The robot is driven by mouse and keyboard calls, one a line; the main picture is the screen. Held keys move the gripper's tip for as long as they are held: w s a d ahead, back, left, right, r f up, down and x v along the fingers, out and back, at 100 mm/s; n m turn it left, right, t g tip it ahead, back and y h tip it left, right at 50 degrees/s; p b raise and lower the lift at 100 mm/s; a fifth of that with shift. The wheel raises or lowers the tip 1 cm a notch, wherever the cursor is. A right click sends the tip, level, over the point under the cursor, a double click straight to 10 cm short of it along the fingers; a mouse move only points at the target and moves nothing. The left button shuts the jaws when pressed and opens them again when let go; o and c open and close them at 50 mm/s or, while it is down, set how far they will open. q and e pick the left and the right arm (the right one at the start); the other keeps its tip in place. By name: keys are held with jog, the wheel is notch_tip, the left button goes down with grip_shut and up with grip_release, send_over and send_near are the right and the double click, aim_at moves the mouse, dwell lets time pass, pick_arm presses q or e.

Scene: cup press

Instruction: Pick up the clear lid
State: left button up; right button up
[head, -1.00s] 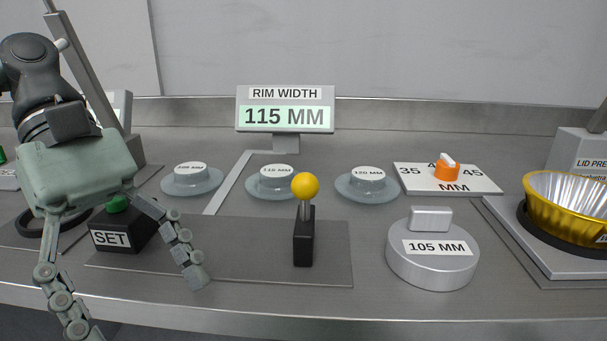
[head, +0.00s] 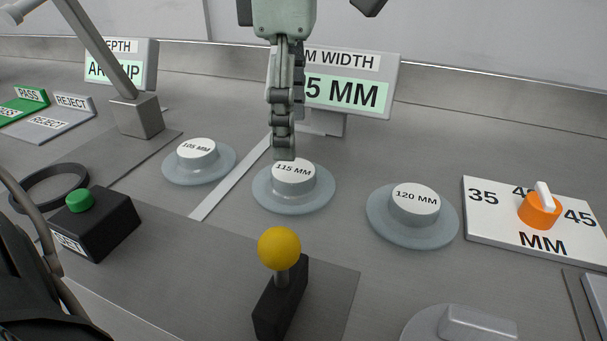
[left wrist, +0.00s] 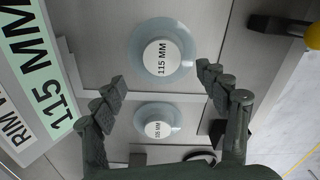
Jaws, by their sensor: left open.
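Three clear lids with grey labelled knobs stand in a row in the head view: the 105 MM lid (head: 223,170), the 115 MM lid (head: 320,196) and the 120 MM lid (head: 384,222). My left gripper (head: 284,155) points down, with its fingertips close by the 115 MM knob; the fingers overlap in this view. In the left wrist view the gripper (left wrist: 161,80) is open and empty. There the 115 MM lid (left wrist: 184,37) lies ahead of the fingers, and the 105 MM lid (left wrist: 172,112) shows between them. My right gripper is not in view.
The rim width display (head: 386,75) stands behind the 115 MM lid and reads 115 MM in the wrist view. A yellow-knobbed lever (head: 279,249) and a SET box (head: 105,228) stand in front. An orange dial (head: 540,210) is at right. A metal weight (head: 430,325) is partly cut off.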

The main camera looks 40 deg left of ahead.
aim_at(294, 170)
pick_arm(q)
jog(key=f, duration=0.5)
jog(key=shift+s+d+f, duration=0.1)
jog(key=shift+d+f, duration=0.1)
jog(key=shift+f, duration=0.15)
jog(key=c, duration=0.8)
